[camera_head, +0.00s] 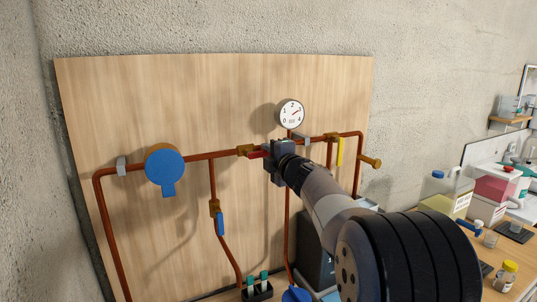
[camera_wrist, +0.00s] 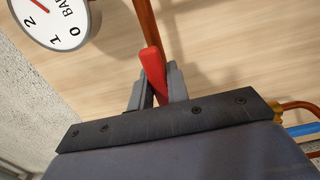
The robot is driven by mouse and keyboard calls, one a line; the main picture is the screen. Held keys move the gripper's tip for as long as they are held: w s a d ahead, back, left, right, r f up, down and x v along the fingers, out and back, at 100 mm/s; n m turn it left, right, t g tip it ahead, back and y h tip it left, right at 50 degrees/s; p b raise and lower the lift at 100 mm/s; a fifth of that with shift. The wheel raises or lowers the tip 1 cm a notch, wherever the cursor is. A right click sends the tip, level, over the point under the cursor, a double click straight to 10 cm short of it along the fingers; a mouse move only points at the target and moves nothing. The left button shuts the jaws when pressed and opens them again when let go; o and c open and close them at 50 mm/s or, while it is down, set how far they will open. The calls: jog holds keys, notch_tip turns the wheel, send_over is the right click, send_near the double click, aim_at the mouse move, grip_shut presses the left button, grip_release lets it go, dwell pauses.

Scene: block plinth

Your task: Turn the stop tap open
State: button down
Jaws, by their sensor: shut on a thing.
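The red lever (camera_head: 257,155) of a brass tap (camera_head: 246,150) sits on the upper copper pipe in the head view, left of my gripper (camera_head: 276,149). In the head view the lever looks roughly in line with the pipe, though my gripper covers its right end. In the wrist view the red lever (camera_wrist: 152,62) stands between the two grey fingers of my gripper (camera_wrist: 157,88), which are shut on it. The tap's own body is not clear in the wrist view.
A round pressure gauge (camera_head: 291,114) sits just above my gripper. A blue round fitting (camera_head: 165,167), a blue lever (camera_head: 220,224) and a yellow lever (camera_head: 340,151) are on the same pipework. A wooden board (camera_head: 150,90) backs the pipes. A cluttered bench stands at right.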

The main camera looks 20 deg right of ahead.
jog(key=c, duration=1.4)
grip_release()
jog(key=shift+o, duration=0.2)
jog(key=shift+s, duration=0.1)
jog(key=s+d+b, duration=0.1)
jog(key=s+d, duration=0.1)
jog(key=s, duration=0.8)
jog(key=shift+s+b, duration=0.2)
jog(key=shift+b, duration=0.15)
jog(key=shift+w, duration=0.1)
jog(key=w, duration=0.3)
jog(key=w+a+p, duration=0.1)
jog(key=w, duration=0.3)
jog(key=w+a, duration=0.1)
jog(key=w, duration=0.2)
jog(key=shift+w+p, duration=0.25)
jog(key=shift+p, duration=0.15)
jog(key=shift+s, duration=0.1)
